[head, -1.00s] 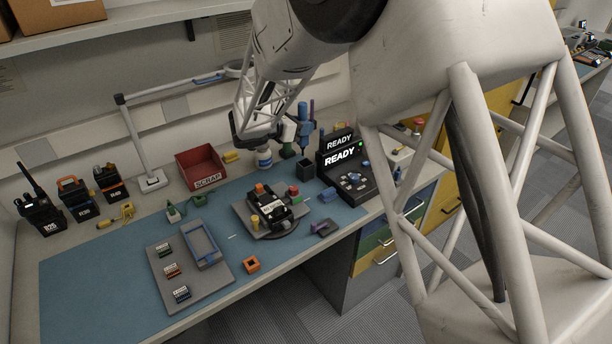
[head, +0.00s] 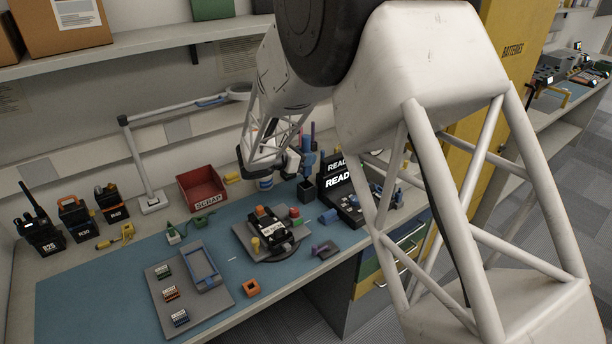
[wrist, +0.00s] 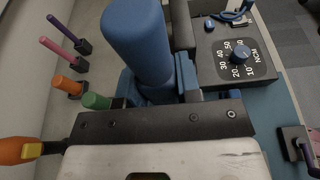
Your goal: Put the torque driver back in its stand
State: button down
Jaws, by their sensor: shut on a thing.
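The blue torque driver (head: 308,162) is upright at the back of the bench in the head view. Its thick blue handle (wrist: 140,38) fills the upper middle of the wrist view. My gripper (head: 290,161) is shut on the driver; its dark front bar (wrist: 150,124) crosses the wrist view. A small dark square cup (head: 303,188), which may be the stand, is just below the driver in the head view. The driver's lower end is hidden, so I cannot tell whether it is inside anything.
The black READY console (head: 345,198) is close on the right; its dial (wrist: 240,52) shows in the wrist view. Purple, pink, orange (wrist: 68,85) and green (wrist: 96,101) handled tools stand on the left there. A red scrap bin (head: 205,187) and a radio in a fixture (head: 270,225) are nearby.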

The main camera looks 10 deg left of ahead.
aim_at(306, 172)
jog(key=shift+f, duration=1.05)
jog(key=shift+f, duration=0.1)
jog(key=shift+f, duration=1.8)
jog(key=shift+f, duration=0.1)
jog(key=c, duration=0.8)
grip_release()
jog(key=v, duration=1.2)
